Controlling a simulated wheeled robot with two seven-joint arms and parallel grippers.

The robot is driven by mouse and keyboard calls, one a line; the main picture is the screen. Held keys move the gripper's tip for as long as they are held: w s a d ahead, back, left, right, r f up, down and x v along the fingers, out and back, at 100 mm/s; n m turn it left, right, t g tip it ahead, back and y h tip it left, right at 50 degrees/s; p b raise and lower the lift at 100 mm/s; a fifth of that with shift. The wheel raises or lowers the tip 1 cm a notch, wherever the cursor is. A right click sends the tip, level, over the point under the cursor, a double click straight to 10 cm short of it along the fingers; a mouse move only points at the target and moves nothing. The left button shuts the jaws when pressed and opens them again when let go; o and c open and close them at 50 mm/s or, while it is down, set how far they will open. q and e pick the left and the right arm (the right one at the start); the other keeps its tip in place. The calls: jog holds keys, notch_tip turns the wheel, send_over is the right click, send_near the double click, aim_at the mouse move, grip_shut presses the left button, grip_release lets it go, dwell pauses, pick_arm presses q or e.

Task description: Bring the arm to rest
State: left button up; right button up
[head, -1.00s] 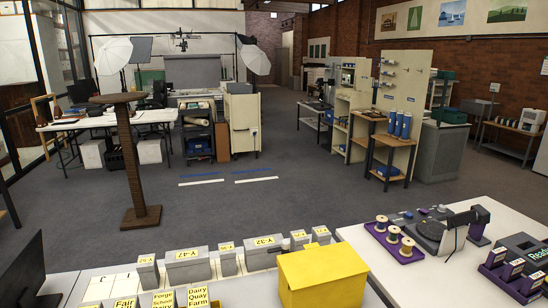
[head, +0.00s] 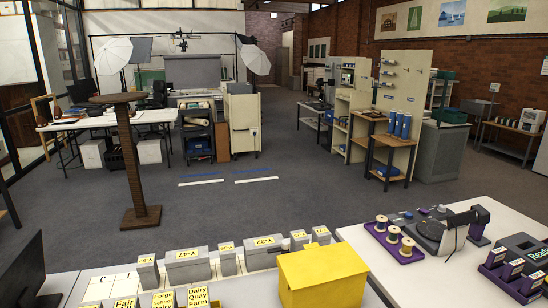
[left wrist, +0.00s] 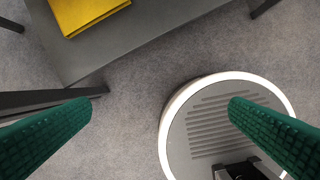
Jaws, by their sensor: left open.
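My left gripper (left wrist: 160,112) shows in the left wrist view as two green textured fingers set wide apart. It is open, with nothing between the fingers. It hangs over grey carpet, with my own round white-rimmed base below it at the right. Neither arm nor gripper shows in the head view. My right gripper is not in view.
A grey surface (left wrist: 150,38) with a yellow thing (left wrist: 85,12) lies at the top of the left wrist view. In the head view, a yellow box (head: 322,278), grey labelled boxes (head: 188,266) and purple trays (head: 395,243) stand on the near tables. Open floor lies beyond.

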pick_arm(q)
jog(key=s+a+f+g, duration=0.1)
jog(key=s+a+f, duration=0.1)
jog(key=s+f, duration=1.1)
jog(key=shift+s+a+f, duration=0.2)
jog(key=shift+s+a, duration=0.2)
jog(key=shift+s, duration=0.7)
